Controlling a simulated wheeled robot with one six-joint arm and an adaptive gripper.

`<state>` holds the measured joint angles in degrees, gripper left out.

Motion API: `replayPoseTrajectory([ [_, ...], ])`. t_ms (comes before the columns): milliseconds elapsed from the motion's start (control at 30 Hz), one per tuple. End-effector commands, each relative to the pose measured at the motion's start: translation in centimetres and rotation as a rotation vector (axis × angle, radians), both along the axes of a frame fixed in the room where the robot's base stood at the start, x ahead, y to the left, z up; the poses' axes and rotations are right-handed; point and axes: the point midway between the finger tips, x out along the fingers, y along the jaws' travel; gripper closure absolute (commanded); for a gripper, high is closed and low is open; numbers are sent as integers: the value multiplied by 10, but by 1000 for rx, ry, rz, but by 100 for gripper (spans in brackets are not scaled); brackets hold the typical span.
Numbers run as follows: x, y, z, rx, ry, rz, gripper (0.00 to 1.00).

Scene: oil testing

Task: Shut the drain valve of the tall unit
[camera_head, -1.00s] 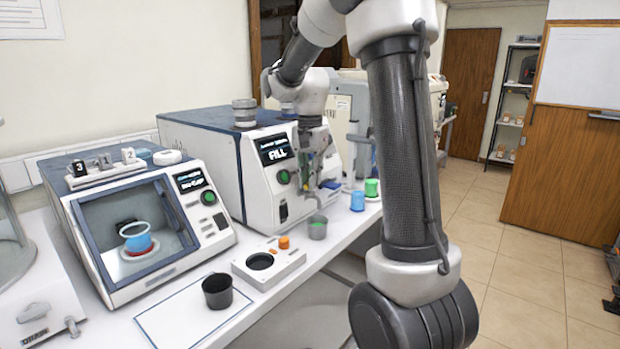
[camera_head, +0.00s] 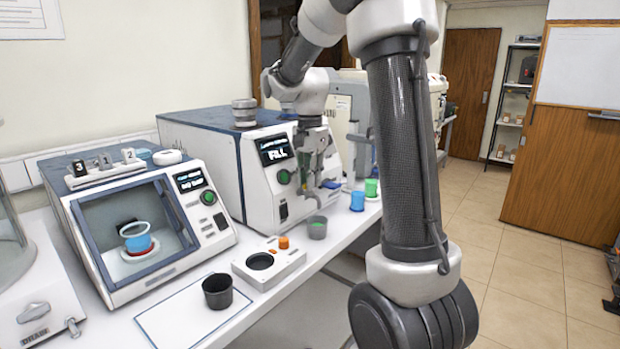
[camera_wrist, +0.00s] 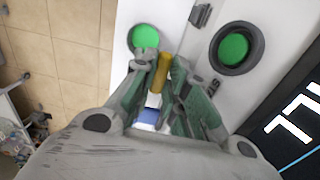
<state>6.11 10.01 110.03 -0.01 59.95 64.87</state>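The tall unit (camera_head: 215,165) is a white and dark-blue box with a lit display reading FILL (camera_head: 275,150). My gripper (camera_head: 316,182) points down at its front right. In the wrist view, a yellow lever (camera_wrist: 160,73), seemingly the drain valve handle, stands between my fingertips (camera_wrist: 163,66). Both fingertips appear to press against it, so my gripper looks shut on it. The lever's lower end and the valve body are hidden by the fingers. In the head view, the gripper covers the valve.
A grey cup with green content (camera_head: 317,228) stands on the bench below my gripper. A blue cup (camera_head: 357,201) and a green cup (camera_head: 371,188) stand to the right. The unit's green button (camera_wrist: 234,49) is close beside my fingers. A shorter unit (camera_head: 140,215) stands left.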

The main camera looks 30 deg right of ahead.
Motion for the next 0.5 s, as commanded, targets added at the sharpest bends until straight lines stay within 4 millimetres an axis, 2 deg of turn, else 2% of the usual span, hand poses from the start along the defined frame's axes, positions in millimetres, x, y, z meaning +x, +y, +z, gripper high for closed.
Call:
replayPoseTrajectory([
  [33,0,0,0,0,-1,0,75],
  [100,0,0,0,0,-1,0,64],
  [367,0,0,0,0,0,1,64],
  [500,1,0,8,0,-2,1,64],
])
